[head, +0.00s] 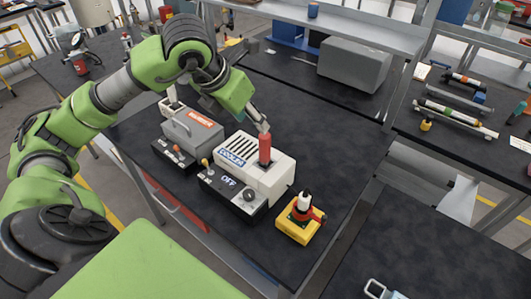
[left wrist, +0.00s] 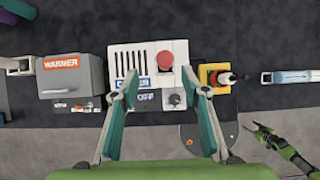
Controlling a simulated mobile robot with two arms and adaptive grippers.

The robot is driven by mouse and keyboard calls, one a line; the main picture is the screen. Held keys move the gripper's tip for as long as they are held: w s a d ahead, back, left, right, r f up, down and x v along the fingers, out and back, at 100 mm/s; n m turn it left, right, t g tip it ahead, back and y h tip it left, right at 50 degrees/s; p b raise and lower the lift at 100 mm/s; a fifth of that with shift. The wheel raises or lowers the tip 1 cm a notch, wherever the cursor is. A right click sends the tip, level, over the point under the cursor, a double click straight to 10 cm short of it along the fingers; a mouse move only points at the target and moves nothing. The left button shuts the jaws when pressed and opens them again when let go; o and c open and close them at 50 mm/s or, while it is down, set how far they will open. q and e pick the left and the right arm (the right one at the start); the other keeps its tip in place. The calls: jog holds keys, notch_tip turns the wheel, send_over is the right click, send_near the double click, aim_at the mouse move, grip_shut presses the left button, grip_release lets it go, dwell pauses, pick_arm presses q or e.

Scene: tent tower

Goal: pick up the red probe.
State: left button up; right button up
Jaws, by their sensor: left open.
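The red probe (head: 265,148) stands upright in the top of the white cooler (head: 284,174). In the left wrist view the red probe (left wrist: 166,61) shows from above as a round red top. My left gripper (head: 263,127) is at the probe's upper end in the head view. In the left wrist view the fingers of my left gripper (left wrist: 167,92) are spread wide and empty, with the probe's top beyond the tips, midway between them sideways. I cannot tell whether a finger touches it. My right gripper (left wrist: 256,129) is small at the lower right, its jaws unclear.
A grey warmer (head: 190,130) stands left of the cooler. A yellow box (head: 297,232) with a black, white and red tool stands right of it. A blue-and-white item (left wrist: 290,76) lies farther right. Dark tabletop (head: 335,130) is clear behind the cooler.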

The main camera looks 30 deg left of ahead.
aim_at(265, 136)
pick_arm(q)
jog(key=p+x, duration=0.1)
jog(key=x, duration=0.2)
jog(key=p+x, duration=0.1)
jog(key=x, duration=0.2)
jog(key=d+p+x, duration=0.1)
jog(key=x, duration=0.2)
jog(key=shift+f+p, duration=0.1)
jog(key=shift+p, duration=0.3)
jog(key=shift+f, duration=0.2)
jog(key=shift+r, duration=0.1)
grip_shut()
